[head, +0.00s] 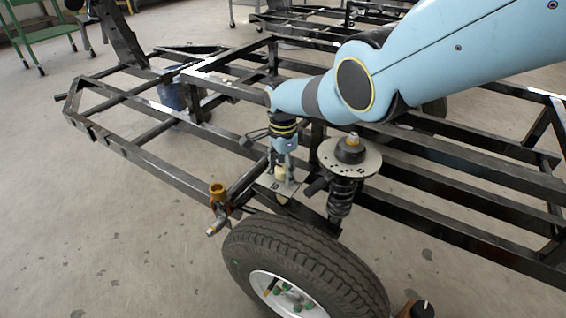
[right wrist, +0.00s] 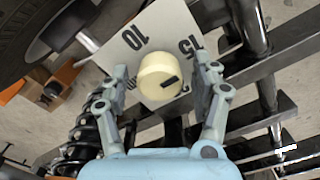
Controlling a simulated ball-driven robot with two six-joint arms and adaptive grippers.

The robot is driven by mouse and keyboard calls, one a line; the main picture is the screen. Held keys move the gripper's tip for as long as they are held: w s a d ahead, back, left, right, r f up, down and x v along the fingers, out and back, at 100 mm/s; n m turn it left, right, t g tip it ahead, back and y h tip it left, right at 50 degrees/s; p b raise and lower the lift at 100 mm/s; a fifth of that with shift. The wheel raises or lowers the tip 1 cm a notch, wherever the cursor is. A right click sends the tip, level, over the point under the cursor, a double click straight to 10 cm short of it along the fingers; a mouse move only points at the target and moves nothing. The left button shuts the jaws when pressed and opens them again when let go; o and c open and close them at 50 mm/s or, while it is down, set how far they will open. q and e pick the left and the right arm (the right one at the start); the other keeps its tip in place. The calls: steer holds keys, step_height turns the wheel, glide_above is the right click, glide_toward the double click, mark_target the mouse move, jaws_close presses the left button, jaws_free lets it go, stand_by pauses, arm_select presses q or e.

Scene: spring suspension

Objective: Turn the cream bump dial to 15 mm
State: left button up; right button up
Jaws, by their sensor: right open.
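The cream bump dial (right wrist: 158,72) is a round knob with a dark mark at its lower right. It stands on a grey plate (right wrist: 150,25) printed with 10 and 15, both upside down in the right wrist view. The mark is not clearly in line with either number. In the head view the dial (head: 281,171) is small under my right gripper (head: 281,164). In the right wrist view my right gripper (right wrist: 162,76) is open, one finger on each side of the dial. Whether the fingers touch it I cannot tell. My left gripper is out of view.
A coil spring with a round top plate (head: 351,157) stands right of the dial. Black frame rails (head: 150,165) surround the spot. Open floor (head: 90,245) is at lower left.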

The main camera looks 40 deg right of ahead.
mark_target(283, 167)
step_height(283, 167, up, 12)
stand_by(0.6)
stand_by(0.4)
